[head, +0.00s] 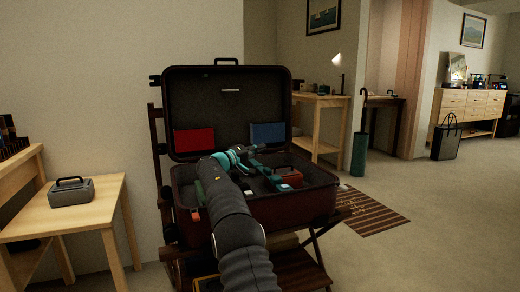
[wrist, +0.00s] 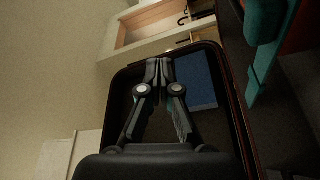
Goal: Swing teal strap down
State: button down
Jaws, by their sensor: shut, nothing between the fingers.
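An open suitcase (head: 290,205) stands on a folding wooden rack, its dark lid (head: 225,100) raised upright at the back. A teal strap (wrist: 264,22) shows close up at the upper right of the wrist view, beside my gripper and apart from its fingers. In the head view a teal piece (head: 278,185) shows inside the case; my arm hides part of the interior. My gripper (head: 257,148) is over the case in front of the lid. In the wrist view its fingers (wrist: 160,66) are shut together and empty, with the lid behind them.
The lid carries a red panel (head: 194,142) and a blue panel (head: 268,133). A reddish box (head: 289,176) lies in the case. A wooden side table (head: 70,218) with a grey box (head: 71,192) stands at left. Open floor lies to the right, past a striped mat (head: 372,210).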

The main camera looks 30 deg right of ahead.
jog(key=v, duration=1.2)
jog(key=shift+r, duration=0.1)
jog(key=s+a+r+n+y+p, duration=0.1)
jog(key=s+a+y, duration=0.15)
jog(key=s, duration=0.45)
jog(key=s+a+r+y+p, duration=0.1)
jog(key=s+r+y+p, duration=0.15)
jog(key=s, duration=0.45)
jog(key=s+a+r+n+y+p, duration=0.1)
jog(key=s+a+y, duration=0.1)
jog(key=s+y, duration=0.35)
jog(key=s+a+f+y+p, duration=0.1)
jog(key=s+a+f+y, duration=0.2)
jog(key=s+a, duration=0.3)
jog(key=s+a+f+t+y+p, duration=0.1)
jog(key=s+a, duration=0.5)
jog(key=s, duration=0.9)
jog(key=s+a+f+t+y+p, duration=0.1)
jog(key=s+a+f+y, duration=0.3)
jog(key=s, duration=0.6)
jog(key=shift+s+a+f+y+p, duration=0.4)
jog(key=shift+a+p, duration=0.5)
jog(key=shift+a, duration=0.15)
jog(key=shift+w, duration=0.1)
